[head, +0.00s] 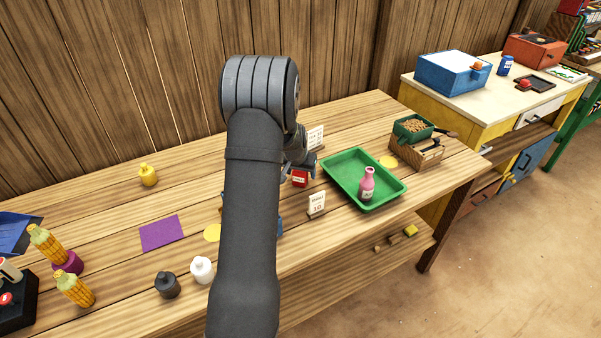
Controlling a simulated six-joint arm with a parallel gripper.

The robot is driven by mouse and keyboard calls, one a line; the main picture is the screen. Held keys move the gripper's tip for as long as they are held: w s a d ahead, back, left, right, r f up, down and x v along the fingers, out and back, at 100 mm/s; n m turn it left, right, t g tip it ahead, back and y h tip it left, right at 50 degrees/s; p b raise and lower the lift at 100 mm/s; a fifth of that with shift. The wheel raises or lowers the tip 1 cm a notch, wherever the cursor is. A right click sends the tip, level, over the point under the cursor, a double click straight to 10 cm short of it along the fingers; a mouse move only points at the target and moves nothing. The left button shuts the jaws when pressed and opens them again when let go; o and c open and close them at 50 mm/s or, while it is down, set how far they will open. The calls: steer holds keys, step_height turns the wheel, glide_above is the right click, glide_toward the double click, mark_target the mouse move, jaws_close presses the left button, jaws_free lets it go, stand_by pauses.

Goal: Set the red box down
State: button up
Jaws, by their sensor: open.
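The small red box (299,180) with a pale label sits upright on the wooden table (340,120), left of the green tray. My gripper (300,169) is at the box, its jaws open, one finger showing to the right of the box's top. My arm hides much of the gripper and the table behind it. I cannot tell whether the fingers touch the box.
The green tray (337,169) holds a pink bottle (367,184). White price cards stand behind (316,137) and in front (317,204) of the box. A wooden crate (417,154) is right. A purple mat (161,233) and black (167,285) and white (202,270) bottles are left.

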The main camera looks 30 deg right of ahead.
steer(key=v, duration=1.2)
steer(key=shift+f, duration=0.15)
steer(key=x, duration=1.2)
steer(key=shift+r, duration=1.05)
